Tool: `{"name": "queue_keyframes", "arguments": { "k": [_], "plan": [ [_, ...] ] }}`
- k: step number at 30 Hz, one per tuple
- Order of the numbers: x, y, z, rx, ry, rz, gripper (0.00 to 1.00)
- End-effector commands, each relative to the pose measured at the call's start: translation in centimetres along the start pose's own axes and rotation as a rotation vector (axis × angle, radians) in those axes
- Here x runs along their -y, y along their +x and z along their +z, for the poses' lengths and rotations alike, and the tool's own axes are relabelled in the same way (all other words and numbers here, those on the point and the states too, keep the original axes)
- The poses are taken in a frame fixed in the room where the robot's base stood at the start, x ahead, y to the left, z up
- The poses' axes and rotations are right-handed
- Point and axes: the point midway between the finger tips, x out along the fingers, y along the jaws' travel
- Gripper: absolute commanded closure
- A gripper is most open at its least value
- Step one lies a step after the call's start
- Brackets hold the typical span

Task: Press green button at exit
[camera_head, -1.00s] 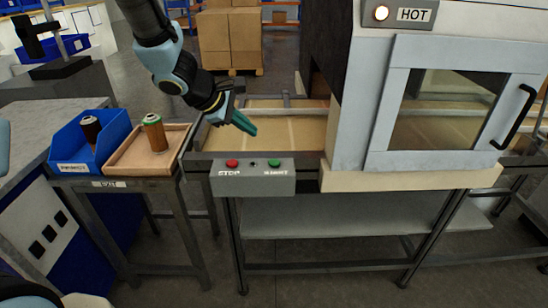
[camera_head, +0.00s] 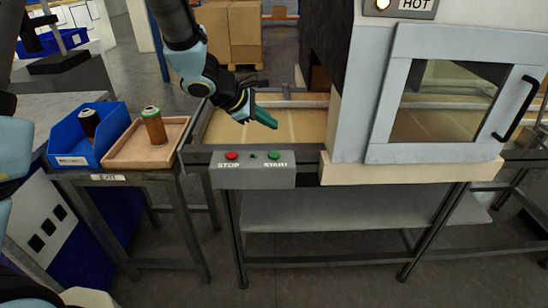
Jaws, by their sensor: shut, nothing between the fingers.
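The green button (camera_head: 274,155) sits on the right of a grey control box (camera_head: 252,178), above the word START. The box is fixed to the front of the conveyor at the exit end of the oven. My gripper (camera_head: 266,118) is shut and empty, its teal fingers over the conveyor, above and behind the green button and apart from it. The fingers point down and to the right.
A red STOP button (camera_head: 232,155) is left of the green one. The oven (camera_head: 424,95) with a HOT sign stands right. A wooden tray (camera_head: 128,160) with a cartridge (camera_head: 154,126) and a blue bin (camera_head: 78,143) with a dark cartridge (camera_head: 89,122) stand left.

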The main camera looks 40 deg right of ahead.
Motion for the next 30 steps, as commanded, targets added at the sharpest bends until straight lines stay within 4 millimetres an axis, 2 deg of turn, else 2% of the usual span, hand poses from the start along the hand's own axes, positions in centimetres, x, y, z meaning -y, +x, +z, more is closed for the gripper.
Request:
{"name": "queue_keyframes", "arguments": {
  "k": [1,12,30],
  "plan": [
    [0.7,0.8,-0.6,-0.001,-0.001,-0.002,1.0],
    [3.0,4.2,-3.0,0.001,0.0,0.001,1.0],
    [3.3,4.5,-3.3,0.0,0.0,0.0,1.0]
  ]
}}
